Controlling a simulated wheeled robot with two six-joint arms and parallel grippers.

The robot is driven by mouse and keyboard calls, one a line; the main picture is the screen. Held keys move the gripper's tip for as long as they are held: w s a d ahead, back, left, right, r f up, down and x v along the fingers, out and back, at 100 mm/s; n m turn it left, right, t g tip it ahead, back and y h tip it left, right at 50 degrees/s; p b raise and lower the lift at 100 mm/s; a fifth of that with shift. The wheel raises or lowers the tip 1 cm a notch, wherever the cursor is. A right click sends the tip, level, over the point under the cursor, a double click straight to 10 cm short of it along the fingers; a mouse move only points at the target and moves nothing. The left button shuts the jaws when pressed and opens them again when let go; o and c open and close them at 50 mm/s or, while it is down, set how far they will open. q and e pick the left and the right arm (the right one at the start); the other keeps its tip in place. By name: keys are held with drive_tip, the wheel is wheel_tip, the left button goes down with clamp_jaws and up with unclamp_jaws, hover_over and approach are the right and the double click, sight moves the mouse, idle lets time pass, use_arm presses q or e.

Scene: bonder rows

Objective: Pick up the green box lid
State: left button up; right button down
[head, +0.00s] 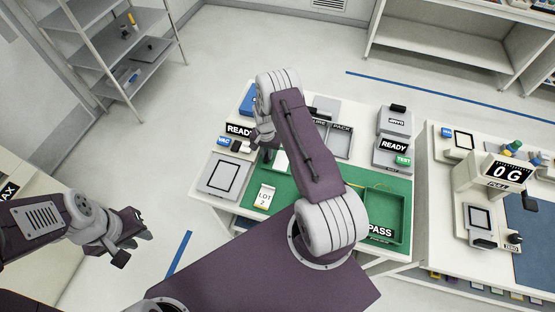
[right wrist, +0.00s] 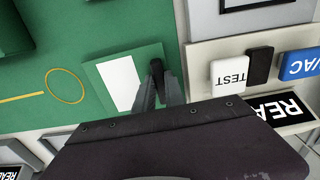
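The green box lid (right wrist: 98,73), a flat green square with a white label, lies on the green mat (right wrist: 30,105) in the right wrist view. In the head view its white label (head: 281,162) shows beside my right gripper (head: 267,152). In the right wrist view, the gripper's grey fingers (right wrist: 160,92) reach over the lid's right edge, at a small dark upright piece (right wrist: 157,70). I cannot tell whether they grip it. A green open box (head: 386,208) sits at the mat's right. My left gripper (head: 140,230) is off the table at left, its opening unclear.
A LOT 2 card (head: 265,196) stands on the mat near the lid. A grey plate (head: 226,176) lies to the left. TEST (right wrist: 230,74) and VAC (right wrist: 300,63) buttons sit close to the right gripper. A PASS sign (head: 380,231) is by the box.

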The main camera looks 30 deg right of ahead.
drive_tip(key=shift+s, duration=0.1)
drive_tip(key=shift+r, duration=0.1)
drive_tip(key=shift+r, duration=0.15)
wheel_tip(320, 180, up, 4)
drive_tip(key=shift+d+f+b, duration=0.1)
drive_tip(key=shift+f+b, duration=0.05)
drive_tip(key=shift+b, duration=0.85)
drive_tip(key=s+d+r+b, duration=0.2)
drive_tip(key=s+d+r, duration=0.5)
drive_tip(key=s+d, duration=0.1)
drive_tip(key=shift+s+b, duration=0.15)
drive_tip(key=shift+b, duration=0.2)
drive_tip(key=shift+a+f, duration=0.1)
